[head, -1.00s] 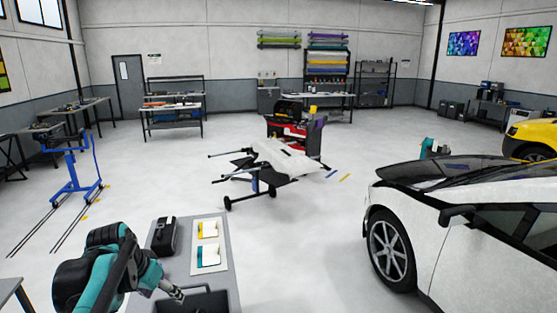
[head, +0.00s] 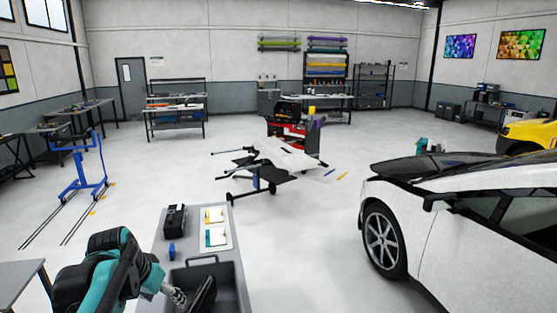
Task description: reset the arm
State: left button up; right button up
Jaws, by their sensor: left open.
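My left arm, teal and black, comes in at the lower left of the head view. Its gripper (head: 180,297) is small in the picture, open, and points down at the left side of a dark grey bin (head: 233,290) on the grey cart. A black flat object (head: 203,294) leans in the bin just right of the gripper; I cannot tell whether they touch. My right gripper is not in view.
The cart top (head: 195,254) also carries a black case (head: 175,219), a small blue object (head: 171,251) and a white board (head: 216,229) with yellow and teal cards. A white car (head: 450,240) stands at right. Open floor lies between.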

pick_arm(q)
jog(key=s+d+f+n+t+b, duration=0.1)
jog(key=s+d+f+b, duration=0.4)
jog(key=f, duration=0.5)
jog(key=s+d+f+t+b, duration=0.1)
jog(key=s+d+f+b, duration=0.4)
jog(key=s+f, duration=0.5)
jog(key=shift+s+d+f+n+t+y, duration=0.15)
jog(key=shift+s+f+n+t+y, duration=0.15)
jog(key=shift+n+y, duration=0.1)
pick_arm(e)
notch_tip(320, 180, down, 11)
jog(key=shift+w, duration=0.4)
